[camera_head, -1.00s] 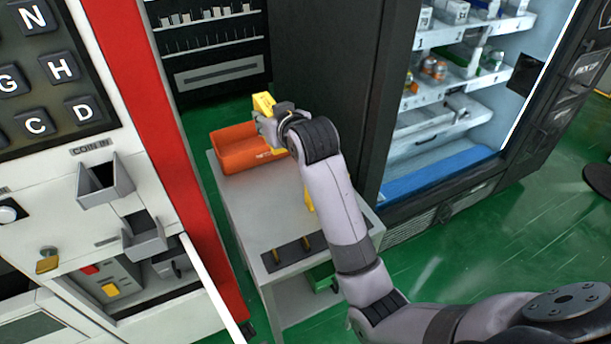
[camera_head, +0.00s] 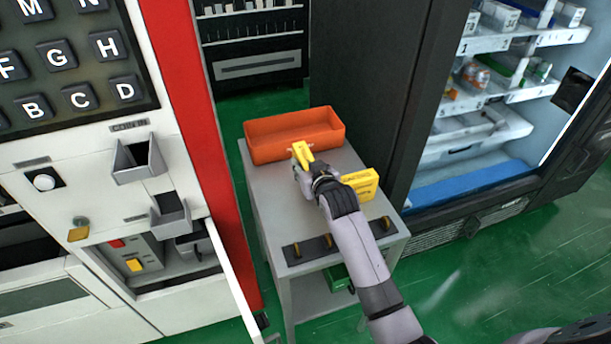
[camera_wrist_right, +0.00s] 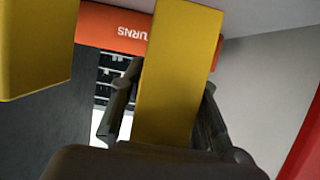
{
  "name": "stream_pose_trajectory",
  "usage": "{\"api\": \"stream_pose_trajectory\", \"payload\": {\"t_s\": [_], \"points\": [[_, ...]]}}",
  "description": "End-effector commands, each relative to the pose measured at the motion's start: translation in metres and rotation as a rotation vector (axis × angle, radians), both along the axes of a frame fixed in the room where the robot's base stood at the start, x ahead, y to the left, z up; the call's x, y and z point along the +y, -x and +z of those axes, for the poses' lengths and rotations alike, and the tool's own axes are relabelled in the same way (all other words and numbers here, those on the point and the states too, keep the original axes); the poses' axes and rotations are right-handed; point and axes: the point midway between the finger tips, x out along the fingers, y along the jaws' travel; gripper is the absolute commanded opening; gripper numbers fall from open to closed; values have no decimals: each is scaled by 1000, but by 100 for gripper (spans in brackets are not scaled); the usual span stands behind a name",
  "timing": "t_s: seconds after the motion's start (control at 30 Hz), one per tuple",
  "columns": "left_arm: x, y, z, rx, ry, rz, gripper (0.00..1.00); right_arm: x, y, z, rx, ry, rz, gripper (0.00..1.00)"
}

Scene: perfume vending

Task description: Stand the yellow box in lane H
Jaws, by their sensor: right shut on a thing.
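My right gripper (camera_head: 307,167) is shut on a yellow box (camera_head: 302,154), which is held near the front edge of the orange bin. In the right wrist view the held box (camera_wrist_right: 178,75) stands between the two fingers (camera_wrist_right: 165,110). A second yellow box (camera_head: 362,184) is at the right side of the grey cart, beside my right wrist; a yellow box also fills the upper left of the wrist view (camera_wrist_right: 35,45). The H key (camera_head: 105,45) shows on the keypad, but I cannot make out lane H itself. My left gripper is out of view.
The orange bin (camera_head: 260,152) sits on the back of the grey cart (camera_head: 268,205). A black strip (camera_head: 310,249) with yellow pegs lies at the cart's front. The lit vending cabinet (camera_head: 470,148) stands right, and the panel with coin slots (camera_head: 90,180) stands left.

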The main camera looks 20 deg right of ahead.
Motion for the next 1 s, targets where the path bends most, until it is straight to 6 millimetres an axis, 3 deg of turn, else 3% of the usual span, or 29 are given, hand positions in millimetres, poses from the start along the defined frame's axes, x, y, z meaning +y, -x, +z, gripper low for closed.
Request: {"api": "stream_pose_trajectory", "payload": {"t_s": [0.2,0.63,0.67,1.0], "points": [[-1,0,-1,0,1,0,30,0,1,-33,4,-1,0,0],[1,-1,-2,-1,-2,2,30,0,0,-40,2,-1,0,0],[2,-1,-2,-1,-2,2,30,0,1,-41,3,-1,0,30],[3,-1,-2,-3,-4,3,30,0,1,-40,3,0,0,50]]}}
